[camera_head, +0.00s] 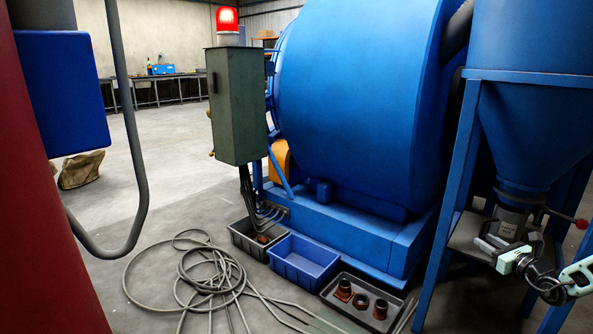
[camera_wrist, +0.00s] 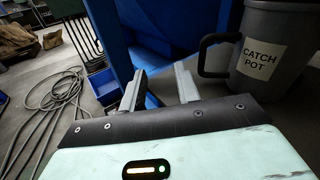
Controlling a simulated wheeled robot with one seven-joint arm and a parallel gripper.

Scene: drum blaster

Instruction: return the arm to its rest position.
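My arm (camera_head: 575,277) reaches in from the right edge of the head view, in front of the hopper stand. My gripper (camera_head: 484,244) is at its end, close to the grey catch pot (camera_head: 510,222) under the hopper. In the wrist view my gripper (camera_wrist: 160,75) has its two grey fingers apart with nothing between them. The catch pot (camera_wrist: 268,50), labelled "CATCH POT", stands to the right of the fingers. Its dark handle (camera_wrist: 207,57) points toward them but is not between them.
The blue hopper (camera_head: 530,90) and its stand leg (camera_head: 450,210) are beside the arm. A red-knobbed lever (camera_head: 580,223) sticks out there. Bins, including a blue bin (camera_head: 303,262) and a tray of parts (camera_head: 330,291), stand on the floor near a coiled hose (camera_head: 210,280).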

